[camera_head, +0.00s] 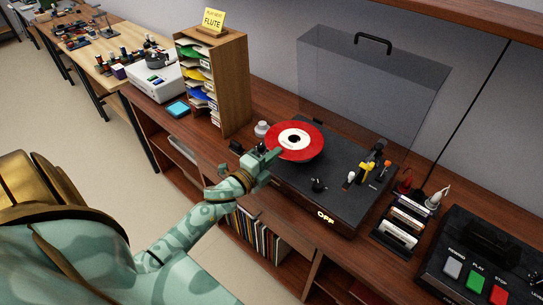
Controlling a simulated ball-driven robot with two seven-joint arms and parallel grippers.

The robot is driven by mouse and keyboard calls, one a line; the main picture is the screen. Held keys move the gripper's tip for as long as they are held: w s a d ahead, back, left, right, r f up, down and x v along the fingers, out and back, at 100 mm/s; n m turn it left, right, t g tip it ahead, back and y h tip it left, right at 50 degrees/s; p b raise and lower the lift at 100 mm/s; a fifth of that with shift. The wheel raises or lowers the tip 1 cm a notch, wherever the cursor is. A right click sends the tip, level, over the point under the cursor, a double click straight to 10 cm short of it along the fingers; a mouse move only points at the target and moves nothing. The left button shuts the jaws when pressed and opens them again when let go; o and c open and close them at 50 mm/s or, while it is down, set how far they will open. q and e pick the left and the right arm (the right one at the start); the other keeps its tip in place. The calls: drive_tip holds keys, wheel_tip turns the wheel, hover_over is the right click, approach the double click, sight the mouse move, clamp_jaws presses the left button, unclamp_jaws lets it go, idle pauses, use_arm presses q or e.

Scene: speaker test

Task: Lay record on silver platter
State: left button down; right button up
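A red record (313,145) with a white label lies flat in view over the left part of a black turntable (333,208). My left gripper (272,155) is at the record's near left edge and looks shut on its rim. The fingertips are small, and the exact contact is hard to see. The silver platter is not visible; the record covers that part of the deck. I cannot tell whether the record touches anything below it. My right gripper is not in view.
The turntable's clear lid (365,85) stands open behind. Yellow and orange parts (366,171) rise on the deck's right side, and "OFF" glows at its front. A wooden sleeve rack (232,90) stands left, a button box (475,265) right.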

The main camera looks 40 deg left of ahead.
use_arm(q)
drive_tip(key=shift+w+d+f+b, duration=0.1)
drive_tip(key=shift+w+f+b, duration=0.15)
drive_tip(key=shift+w, duration=0.4)
drive_tip(key=shift+w+f+b, duration=0.1)
drive_tip(key=shift+w+b, duration=0.2)
drive_tip(key=shift+w, duration=0.4)
drive_tip(key=shift+w+d+f+b, duration=0.1)
drive_tip(key=shift+w+f+b, duration=0.15)
drive_tip(key=shift+w, duration=0.4)
drive_tip(key=shift+w+f+b, duration=0.1)
drive_tip(key=shift+f+b, duration=1.35)
drive_tip(key=shift+f, duration=0.05)
drive_tip(key=c, duration=2.1)
unclamp_jaws()
drive_tip(key=o, duration=0.5)
drive_tip(key=shift+c, duration=0.8)
drive_tip(key=s+p, duration=0.1)
drive_tip(key=s, duration=0.6)
drive_tip(key=shift+a, duration=0.35)
